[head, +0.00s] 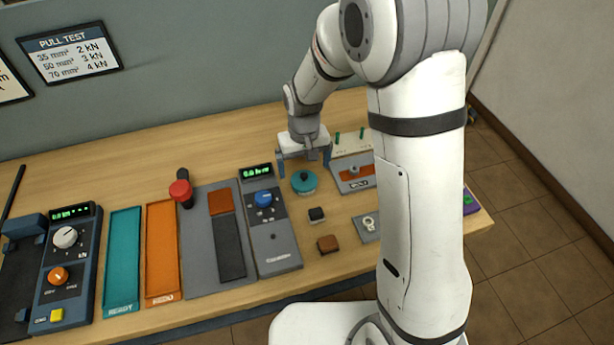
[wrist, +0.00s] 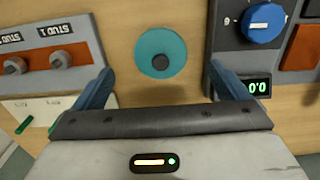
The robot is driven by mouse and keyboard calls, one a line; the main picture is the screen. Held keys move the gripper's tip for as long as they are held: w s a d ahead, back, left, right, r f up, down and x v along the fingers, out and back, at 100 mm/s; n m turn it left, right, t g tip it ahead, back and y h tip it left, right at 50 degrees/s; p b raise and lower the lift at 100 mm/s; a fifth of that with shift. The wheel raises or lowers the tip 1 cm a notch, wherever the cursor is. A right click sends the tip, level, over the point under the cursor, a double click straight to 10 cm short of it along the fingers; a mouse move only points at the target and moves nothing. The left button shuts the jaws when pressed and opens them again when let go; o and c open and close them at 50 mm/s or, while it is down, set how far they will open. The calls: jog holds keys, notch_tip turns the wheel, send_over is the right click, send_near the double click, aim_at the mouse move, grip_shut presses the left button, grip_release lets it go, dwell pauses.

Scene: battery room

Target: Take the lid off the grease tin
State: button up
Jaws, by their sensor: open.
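The grease tin shows as a round teal tin (head: 304,181) with a dark knob on its lid, standing on the bench. In the wrist view its teal lid (wrist: 160,52) is seen from above, with the dark knob near its middle. My gripper (head: 305,170) is open, its two blue fingers apart, behind and above the tin. In the wrist view the gripper (wrist: 160,82) has nothing between its fingers, and the lid lies ahead of the gap, roughly centred. The lid sits on the tin; the tin's body is mostly hidden beneath it.
A grey meter with a blue knob (head: 264,199) stands close left of the tin. A stud panel (head: 353,184) is close right. A small black block (head: 316,214) and a brown block (head: 328,244) lie nearer the front. Teal and orange trays (head: 162,250) are further left.

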aim_at(305, 176)
notch_tip(305, 176, down, 4)
jog(key=shift+s+f+p, duration=0.15)
jog(key=shift+p, duration=0.3)
jog(key=c, duration=1)
